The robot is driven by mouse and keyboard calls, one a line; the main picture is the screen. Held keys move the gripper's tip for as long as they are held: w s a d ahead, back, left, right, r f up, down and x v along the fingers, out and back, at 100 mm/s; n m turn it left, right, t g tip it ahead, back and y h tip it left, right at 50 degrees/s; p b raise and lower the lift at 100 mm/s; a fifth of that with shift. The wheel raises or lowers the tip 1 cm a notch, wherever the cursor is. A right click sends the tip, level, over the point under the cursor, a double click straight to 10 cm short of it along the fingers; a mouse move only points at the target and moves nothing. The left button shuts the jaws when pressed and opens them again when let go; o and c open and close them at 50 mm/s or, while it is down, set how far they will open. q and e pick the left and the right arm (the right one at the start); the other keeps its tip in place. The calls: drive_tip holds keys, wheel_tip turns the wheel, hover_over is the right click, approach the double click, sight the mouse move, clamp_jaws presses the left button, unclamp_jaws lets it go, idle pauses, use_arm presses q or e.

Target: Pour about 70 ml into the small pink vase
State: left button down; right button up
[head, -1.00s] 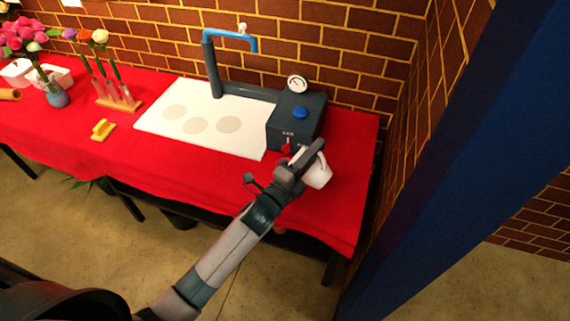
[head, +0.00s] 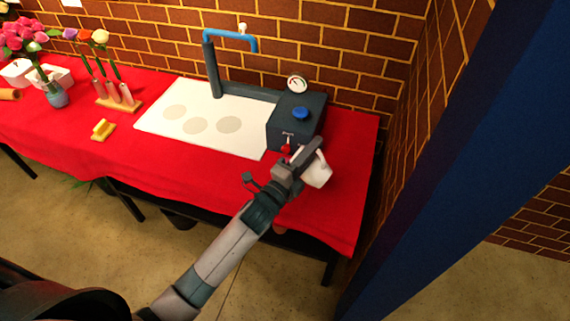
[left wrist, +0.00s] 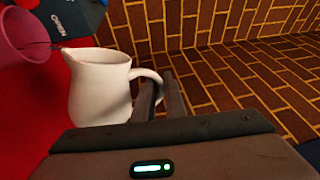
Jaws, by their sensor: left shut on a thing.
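My left gripper (head: 312,158) is shut on the handle of a white pitcher (head: 319,174) above the right end of the red table, in front of the dark box. In the left wrist view, the pitcher (left wrist: 98,88) looks about upright, with its spout to the left and its handle at my fingers (left wrist: 160,98). A pink-red rounded thing (left wrist: 22,40) is cut off at the upper left there. I cannot make out a small pink vase for certain in the head view. My right gripper is out of view.
A blue spout (head: 233,37) stands over a white board (head: 170,125). Flowers, a yellow block (head: 103,130) and a tube rack (head: 120,106) are left. Brick walls close the back and right.

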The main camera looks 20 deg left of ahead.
sight(325, 167)
use_arm(q)
drive_tip(key=shift+w+a+r+n+p, duration=0.3)
drive_tip(key=shift+a+r+n, duration=0.15)
drive_tip(key=shift+a+n, duration=0.3)
idle(0.8)
drive_tip(key=shift+s+d+f+m, duration=0.1)
drive_tip(key=shift+d+f+m, duration=0.1)
drive_tip(key=shift+m, duration=0.05)
drive_tip(key=d+f+m, duration=0.1)
drive_tip(key=s+d+m+b, duration=0.1)
drive_tip(key=m, duration=0.1)
drive_tip(key=shift+d+f, duration=0.25)
drive_tip(key=shift+f, duration=0.1)
drive_tip(key=shift+d+f+m, duration=0.1)
drive_tip(key=shift+d+m, duration=0.15)
drive_tip(key=shift+m, duration=0.15)
drive_tip(key=shift+s+d+f+m+g+h+b, duration=0.1)
drive_tip(key=shift+d+f+m+g+h+b, duration=0.1)
drive_tip(key=shift+d+f+m+b, duration=0.3)
drive_tip(key=shift+s+d+f+m+g+h+b, duration=0.15)
drive_tip(key=shift+f+m+h+b, duration=0.1)
drive_tip(key=shift+f+m, duration=0.4)
drive_tip(key=shift+d+f+m, duration=0.35)
drive_tip(key=shift+d+m, duration=0.05)
drive_tip(key=shift+m, duration=0.35)
drive_tip(key=shift+s, duration=0.1)
